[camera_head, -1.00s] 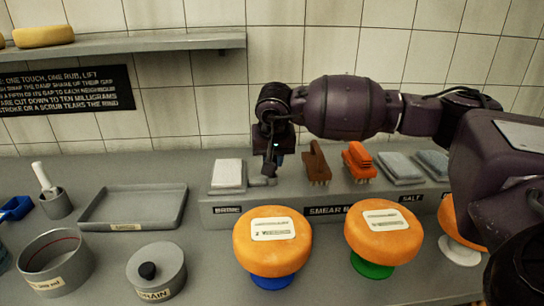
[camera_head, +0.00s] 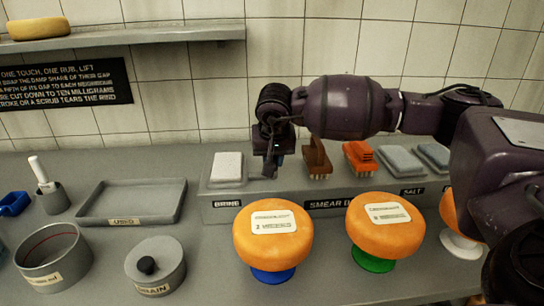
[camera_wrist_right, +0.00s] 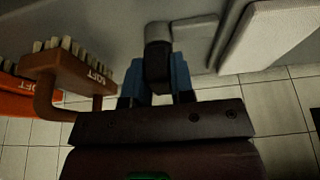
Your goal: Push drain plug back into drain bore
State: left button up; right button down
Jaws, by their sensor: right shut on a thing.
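My right gripper (camera_head: 270,165) points down at the back ledge, between the white block and the brown brush. A round grey pot labelled DRAIN (camera_head: 168,262) stands at the front left, with a black round spot, knob or hole, on top. No drain bore can be clearly made out. My left gripper is out of view.
The brown brush (camera_head: 316,158) stands close right of my gripper, then an orange brush (camera_head: 358,157) and grey pads. A white block (camera_head: 227,167) is to its left. Orange cheese wheels (camera_head: 272,238) on coloured stands are in front. A grey tray (camera_head: 90,216) lies left.

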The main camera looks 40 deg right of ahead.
jog(key=c, duration=0.9)
grip_release()
jog(key=v, duration=0.3)
jog(key=shift+r, duration=0.35)
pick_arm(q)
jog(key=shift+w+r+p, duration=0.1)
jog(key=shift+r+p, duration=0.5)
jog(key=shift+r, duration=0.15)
pick_arm(e)
jog(key=v, duration=0.7)
jog(key=shift+s, duration=0.15)
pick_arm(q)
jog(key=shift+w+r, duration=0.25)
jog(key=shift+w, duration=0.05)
